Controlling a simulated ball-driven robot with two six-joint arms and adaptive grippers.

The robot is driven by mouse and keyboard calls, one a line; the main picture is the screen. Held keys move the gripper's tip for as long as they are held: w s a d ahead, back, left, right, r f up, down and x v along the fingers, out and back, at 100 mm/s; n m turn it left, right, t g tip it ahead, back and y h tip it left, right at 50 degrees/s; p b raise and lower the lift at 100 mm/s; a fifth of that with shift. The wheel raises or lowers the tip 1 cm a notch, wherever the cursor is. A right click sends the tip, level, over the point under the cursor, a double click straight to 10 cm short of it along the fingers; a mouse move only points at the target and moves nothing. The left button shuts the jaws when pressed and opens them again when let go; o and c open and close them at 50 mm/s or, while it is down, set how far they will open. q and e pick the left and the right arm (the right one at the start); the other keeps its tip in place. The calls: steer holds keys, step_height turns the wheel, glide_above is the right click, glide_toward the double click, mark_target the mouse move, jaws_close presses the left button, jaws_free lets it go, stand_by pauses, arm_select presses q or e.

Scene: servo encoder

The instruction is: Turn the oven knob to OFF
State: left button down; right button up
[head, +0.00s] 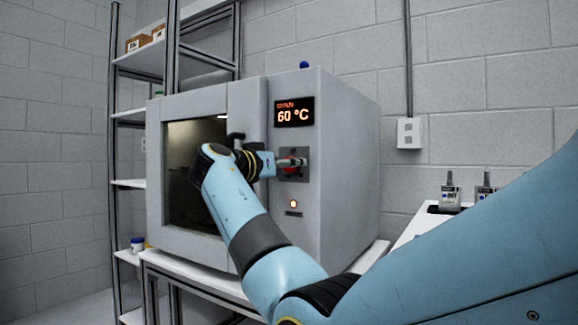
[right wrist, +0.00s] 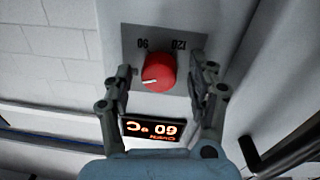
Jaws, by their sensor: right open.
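The oven (head: 340,150) is a grey box with a dark window and a lit display (head: 294,112) reading 60 °C. Its red knob (right wrist: 158,73) sits on a grey plate and shows upside down in the right wrist view, between the labels' side and the display. The knob's white pointer mark points to the left there. The labels 90 and 120 are readable; an OFF label is not visible. My right gripper (right wrist: 160,88) is open, with one finger on each side of the knob and small gaps visible. In the head view it largely covers the knob. My left gripper is not in view.
A dark door handle (head: 236,137) stands out left of the knob. A glowing indicator light (head: 293,203) is below it. A metal shelf rack (head: 140,115) stands behind left. My right arm crosses the foreground.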

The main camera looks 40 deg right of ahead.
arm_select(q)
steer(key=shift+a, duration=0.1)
arm_select(e)
steer(key=c, duration=1.1)
steer(key=shift+c, duration=0.2)
